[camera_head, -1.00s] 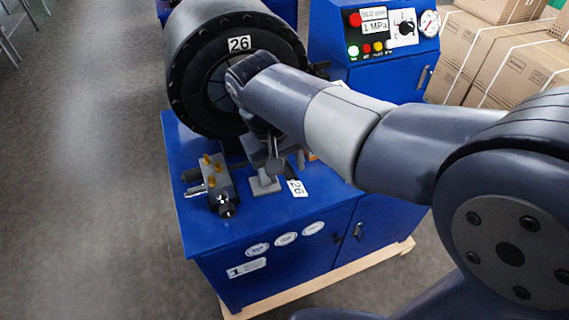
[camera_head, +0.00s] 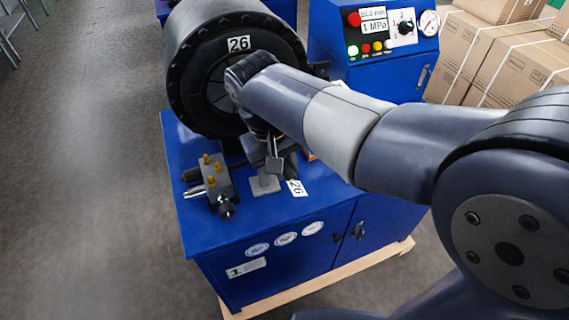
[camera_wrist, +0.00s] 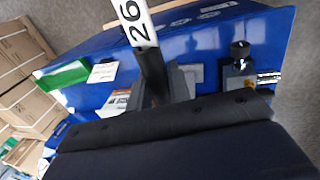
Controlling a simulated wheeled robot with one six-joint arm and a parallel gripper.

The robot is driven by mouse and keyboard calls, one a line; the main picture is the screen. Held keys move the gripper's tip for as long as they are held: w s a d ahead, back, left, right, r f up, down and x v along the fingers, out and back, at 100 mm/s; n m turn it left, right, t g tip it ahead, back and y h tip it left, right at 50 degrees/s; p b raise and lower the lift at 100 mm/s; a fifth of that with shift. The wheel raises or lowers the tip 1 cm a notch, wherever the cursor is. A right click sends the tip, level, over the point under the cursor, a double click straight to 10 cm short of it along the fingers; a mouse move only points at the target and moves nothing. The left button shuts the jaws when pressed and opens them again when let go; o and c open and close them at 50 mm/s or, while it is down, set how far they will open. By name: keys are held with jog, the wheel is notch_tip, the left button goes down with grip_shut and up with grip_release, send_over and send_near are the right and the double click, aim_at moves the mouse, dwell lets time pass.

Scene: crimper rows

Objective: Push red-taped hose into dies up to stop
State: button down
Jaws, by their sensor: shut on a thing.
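The crimper (camera_head: 190,60) is a blue machine with a big black round head labelled 26; its die opening is partly hidden behind my arm. My gripper (camera_head: 270,145) is in front of that opening, mostly covered by my wrist. In the wrist view, my gripper (camera_wrist: 172,88) is shut on a dark hose (camera_wrist: 153,70), which bears a white tag (camera_wrist: 132,22) reading 26. The hose's red tape does not show. I cannot tell how deep the hose end sits in the dies or whether it touches the stop.
A grey valve block (camera_head: 216,180) with brass fittings stands on the blue bench top, left of my gripper. A control panel (camera_head: 385,30) with a gauge stands behind my arm. Cardboard boxes (camera_head: 510,65) are stacked at the right.

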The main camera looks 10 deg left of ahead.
jog(key=shift+d+f+t+y+b, duration=0.15)
jog(key=shift+f+t+y+b, duration=0.25)
jog(key=shift+f+b, duration=0.9)
jog(key=shift+r, duration=0.6)
dwell(0.7)
jog(key=shift+w, duration=0.2)
jog(key=shift+w+r, duration=0.1)
jog(key=shift+w, duration=0.05)
jog(key=shift+w+a+r+p, duration=0.1)
jog(key=shift+w+a+p, duration=0.55)
jog(key=shift+w, duration=0.4)
jog(key=shift+w+a+f+p, duration=0.1)
jog(key=shift+w+a+p, duration=0.45)
jog(key=shift+w+a, duration=0.4)
jog(key=shift+w+a+r+p, duration=0.1)
jog(key=shift+w+a+p, duration=0.5)
jog(key=shift+w, duration=0.6)
jog(key=shift+r+p, duration=0.55)
jog(key=shift+p, duration=0.3)
jog(key=c, duration=1.2)
grip_release()
jog(key=shift+s+d, duration=0.1)
jog(key=shift+c, duration=0.2)
